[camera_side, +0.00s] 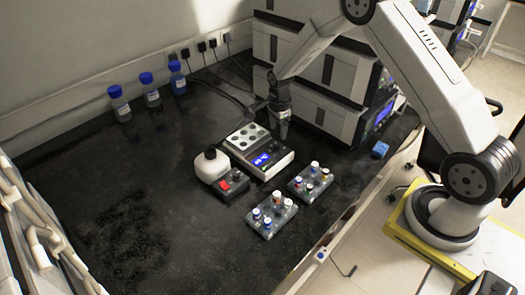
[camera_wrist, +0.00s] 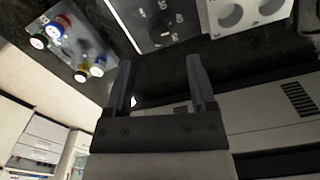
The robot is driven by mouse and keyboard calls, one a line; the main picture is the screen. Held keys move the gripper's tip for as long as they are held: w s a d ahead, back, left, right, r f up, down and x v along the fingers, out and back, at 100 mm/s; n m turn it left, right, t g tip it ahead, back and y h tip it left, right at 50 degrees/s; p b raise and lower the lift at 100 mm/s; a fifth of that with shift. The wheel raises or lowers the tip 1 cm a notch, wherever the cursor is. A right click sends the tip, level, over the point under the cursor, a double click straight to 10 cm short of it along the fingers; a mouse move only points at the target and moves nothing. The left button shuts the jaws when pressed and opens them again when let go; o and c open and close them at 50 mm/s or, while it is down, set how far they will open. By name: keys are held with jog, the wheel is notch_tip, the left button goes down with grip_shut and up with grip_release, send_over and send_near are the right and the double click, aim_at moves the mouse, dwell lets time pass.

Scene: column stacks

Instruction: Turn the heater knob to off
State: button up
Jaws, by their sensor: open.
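The heater (camera_side: 270,171) is a pale box with a lit blue display and a white well block on top. It stands mid-bench in the side view. In the wrist view its panel shows a dark round heater knob (camera_wrist: 159,28) with small white labels around it; I cannot read the setting surely. My gripper (camera_wrist: 160,62) is open with nothing between its fingers, and the knob lies beyond the fingertips, apart from them. In the side view my gripper (camera_side: 283,128) hangs pointing down at the heater's right rear edge. The knob is not clear there.
Two vial racks (camera_side: 311,184) (camera_side: 272,215) stand in front of the heater. A white device with a black top (camera_side: 211,166) and red switch is at its left. Stacked instrument boxes (camera_side: 330,75) rise close behind my gripper. Blue-capped bottles (camera_side: 151,92) stand far left. The front-left bench is clear.

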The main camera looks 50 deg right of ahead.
aim_at(277, 144)
jog(key=shift+f, duration=3.15)
grip_shut()
